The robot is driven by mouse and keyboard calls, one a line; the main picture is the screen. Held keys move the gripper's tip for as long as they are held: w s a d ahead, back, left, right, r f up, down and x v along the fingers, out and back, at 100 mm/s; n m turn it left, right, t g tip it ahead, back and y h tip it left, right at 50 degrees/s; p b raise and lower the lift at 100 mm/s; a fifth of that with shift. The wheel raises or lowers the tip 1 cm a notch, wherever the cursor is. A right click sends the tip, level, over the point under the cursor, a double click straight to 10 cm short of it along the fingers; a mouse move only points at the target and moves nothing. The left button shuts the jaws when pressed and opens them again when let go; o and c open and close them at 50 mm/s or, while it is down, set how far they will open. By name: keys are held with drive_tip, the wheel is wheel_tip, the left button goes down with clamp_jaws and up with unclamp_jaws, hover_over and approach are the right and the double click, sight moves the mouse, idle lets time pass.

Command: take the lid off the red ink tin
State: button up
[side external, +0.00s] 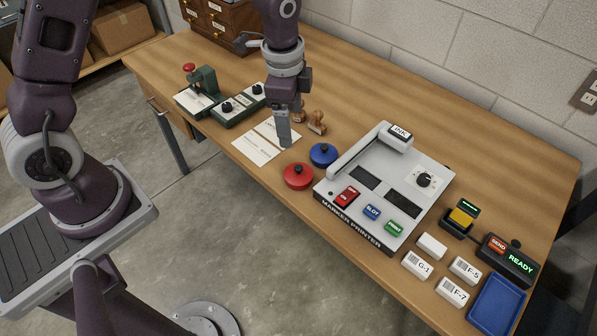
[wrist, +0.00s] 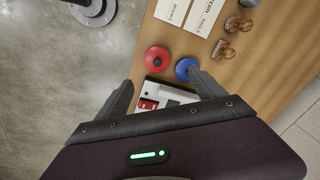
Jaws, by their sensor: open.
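The red ink tin (side external: 298,177) stands on the wooden table in front of the blue ink tin (side external: 323,154), with its round red lid and dark knob on top. It also shows in the wrist view (wrist: 157,59), with the blue tin (wrist: 186,68) to its right. My gripper (side external: 285,138) points down above the table, up and left of the red tin in the side view. In the wrist view its two fingers (wrist: 160,85) are spread wide with nothing between them in grasp. The gripper is apart from both tins.
A white marker printer (side external: 350,160) stands just right of the tins. Paper cards (side external: 256,148) and wooden stamps (side external: 317,123) lie to their left and behind. A green press (side external: 204,86) is farther back. Several label blocks (side external: 416,265) and a blue tray (side external: 497,305) sit at right.

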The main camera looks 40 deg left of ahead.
sight(298, 167)
drive_tip(key=f, duration=0.5)
drive_tip(key=f+m, duration=0.1)
drive_tip(key=f, duration=0.4)
drive_tip(key=w+d+f+m+g, duration=0.1)
drive_tip(key=f, duration=0.4)
drive_tip(key=shift+d+f, duration=0.1)
drive_tip(key=c, duration=1.5)
